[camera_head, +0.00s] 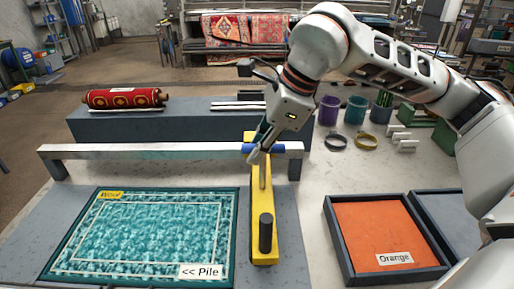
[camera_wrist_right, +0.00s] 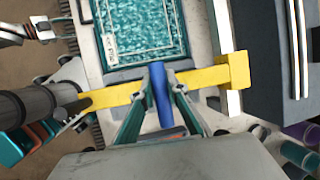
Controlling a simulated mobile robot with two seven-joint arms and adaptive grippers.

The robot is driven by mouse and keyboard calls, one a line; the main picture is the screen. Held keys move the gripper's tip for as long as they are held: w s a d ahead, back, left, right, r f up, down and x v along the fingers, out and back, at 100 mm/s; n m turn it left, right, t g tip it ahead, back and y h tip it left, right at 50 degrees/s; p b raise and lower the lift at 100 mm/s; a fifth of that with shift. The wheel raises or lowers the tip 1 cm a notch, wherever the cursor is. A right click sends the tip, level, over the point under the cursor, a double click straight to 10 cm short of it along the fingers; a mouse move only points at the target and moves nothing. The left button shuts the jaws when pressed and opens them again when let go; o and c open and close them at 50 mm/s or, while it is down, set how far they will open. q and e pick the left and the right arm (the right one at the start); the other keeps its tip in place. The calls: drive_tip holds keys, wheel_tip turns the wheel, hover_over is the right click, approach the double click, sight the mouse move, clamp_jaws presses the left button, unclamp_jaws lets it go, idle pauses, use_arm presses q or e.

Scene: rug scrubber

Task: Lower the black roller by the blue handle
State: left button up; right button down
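A yellow bar (camera_head: 264,215) stands beside the teal rug (camera_head: 150,235), with a black upright cylinder (camera_head: 266,233) at its near end. The blue handle (camera_head: 287,149) sticks out sideways near the bar's far half. My right gripper (camera_head: 258,152) is at the blue handle, and the right wrist view shows this handle (camera_wrist_right: 161,95) between its two fingers, which look closed against its sides. The underside of the yellow bar is hidden, so I cannot tell whether a roller touches the rug. My left gripper (camera_wrist_right: 42,28) shows only small in the right wrist view.
A metal rail (camera_head: 140,152) runs across behind the rug. A dark ledge (camera_head: 180,125) bears a rolled red rug (camera_head: 124,98). The orange tray (camera_head: 385,235) lies to the right. Purple and teal cups (camera_head: 356,110) and rings stand behind it.

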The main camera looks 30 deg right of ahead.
sight(263, 164)
wheel_tip(263, 164, down, 6)
drive_tip(key=b, duration=0.3)
drive_tip(key=shift+r+b, duration=0.2)
drive_tip(key=shift+b, duration=0.2)
drive_tip(key=shift+s, duration=0.2)
use_arm(q)
drive_tip(key=f, duration=0.1)
drive_tip(key=s+f, duration=0.1)
drive_tip(key=f, duration=0.3)
drive_tip(key=shift+s, duration=0.25)
use_arm(e)
drive_tip(key=shift+f, duration=0.1)
drive_tip(key=c, duration=2)
unclamp_jaws()
drive_tip(key=shift+o, duration=0.2)
drive_tip(key=shift+w, duration=0.15)
drive_tip(key=shift+r, duration=0.25)
use_arm(q)
drive_tip(key=shift+w+r, duration=0.1)
drive_tip(key=shift+w, duration=0.1)
use_arm(e)
drive_tip(key=v, duration=1.1)
drive_tip(key=shift+s+r, duration=0.25)
drive_tip(key=shift+r, duration=0.05)
